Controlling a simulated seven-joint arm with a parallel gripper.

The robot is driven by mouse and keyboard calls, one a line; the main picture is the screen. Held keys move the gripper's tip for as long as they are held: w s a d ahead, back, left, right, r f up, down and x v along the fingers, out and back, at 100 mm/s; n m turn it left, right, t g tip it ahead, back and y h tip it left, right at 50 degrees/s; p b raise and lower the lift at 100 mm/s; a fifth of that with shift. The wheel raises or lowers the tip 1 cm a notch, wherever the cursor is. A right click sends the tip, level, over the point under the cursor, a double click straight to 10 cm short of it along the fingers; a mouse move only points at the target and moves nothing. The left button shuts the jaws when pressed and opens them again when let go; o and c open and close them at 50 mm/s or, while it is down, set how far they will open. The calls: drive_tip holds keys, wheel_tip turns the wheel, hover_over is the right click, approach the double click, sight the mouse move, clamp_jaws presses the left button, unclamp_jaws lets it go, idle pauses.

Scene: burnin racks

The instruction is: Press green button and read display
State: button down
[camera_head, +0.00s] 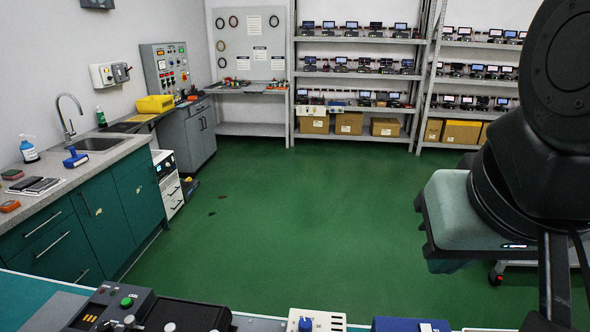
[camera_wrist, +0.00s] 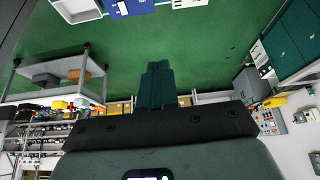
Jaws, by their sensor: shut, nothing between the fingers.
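A round green button (camera_head: 127,302) sits on a dark grey device (camera_head: 140,304) at the lower left of the head view, on the near bench. A small panel with orange marks (camera_head: 90,318), perhaps its display, lies left of the button; I cannot read it. My gripper (camera_wrist: 158,66) shows in the wrist view with its fingers together and nothing between them. It hangs over the green floor, apart from the device. In the head view my arm fills the right side, and the fingertips cannot be made out.
On the near bench, right of the device, are a white box with a blue knob (camera_head: 306,324) and a blue box (camera_head: 410,325). A wall control panel (camera_head: 166,69) stands at the back left. Shelving racks (camera_head: 357,79) line the back. The floor's middle is clear.

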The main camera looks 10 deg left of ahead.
idle(0.6)
drive_tip(key=w+a+r+n, duration=0.1)
drive_tip(key=w+a+n, duration=0.6)
drive_tip(key=w, duration=0.7)
drive_tip(key=w+a+f+n, duration=0.3)
drive_tip(key=w+a, duration=0.1)
drive_tip(key=a, duration=0.4)
drive_tip(key=w+a+f+n, duration=0.3)
drive_tip(key=w+a, duration=0.1)
drive_tip(key=a, duration=0.4)
drive_tip(key=w+a+f+n, duration=0.3)
drive_tip(key=w+a+f, duration=0.1)
drive_tip(key=a, duration=0.4)
drive_tip(key=s+a+f+n+t, duration=0.1)
drive_tip(key=s+a+f+n, duration=0.2)
drive_tip(key=a, duration=0.6)
drive_tip(key=s+a+f+n+t, duration=0.1)
drive_tip(key=s+a+f+n, duration=0.3)
drive_tip(key=a+f, duration=0.4)
drive_tip(key=s+a+f+n+t+y, duration=0.1)
drive_tip(key=s+a+f+n, duration=0.3)
drive_tip(key=a, duration=0.6)
drive_tip(key=shift+a+f+n+t, duration=0.3)
drive_tip(key=shift+f+n, duration=0.1)
drive_tip(key=shift+f, duration=0.5)
drive_tip(key=shift+f, duration=0.1)
